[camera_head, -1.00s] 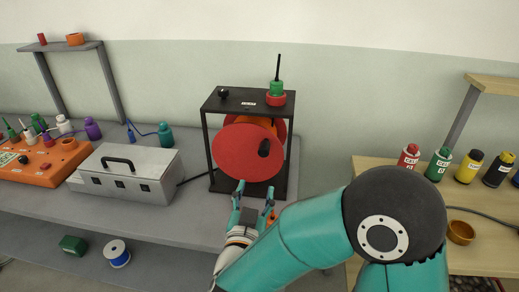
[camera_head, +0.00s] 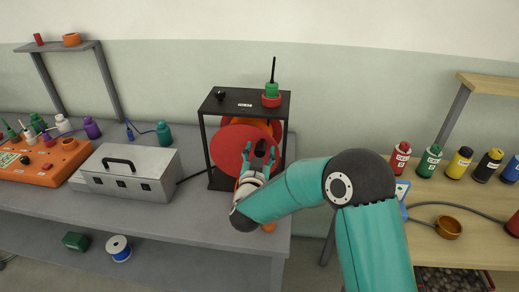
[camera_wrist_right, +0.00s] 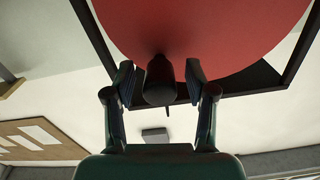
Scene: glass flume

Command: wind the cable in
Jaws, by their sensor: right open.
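The cable reel is a red disc (camera_head: 231,149) in a black open frame (camera_head: 205,140) on the grey bench. A black crank knob (camera_head: 260,148) sticks out from the disc's face. My right gripper (camera_head: 258,163) is at the disc's front, at the knob. In the right wrist view the black knob (camera_wrist_right: 160,82) stands between the two fingers of my right gripper (camera_wrist_right: 160,88), which are open with a gap on each side. The red disc (camera_wrist_right: 200,30) fills the top of that view. A dark cable (camera_head: 192,177) runs from the frame to the grey metal box. My left gripper is not seen.
The grey metal box (camera_head: 130,175) with a handle stands left of the frame. A wooden table (camera_head: 440,250) with several bottles and a copper bowl (camera_head: 447,228) is at the right.

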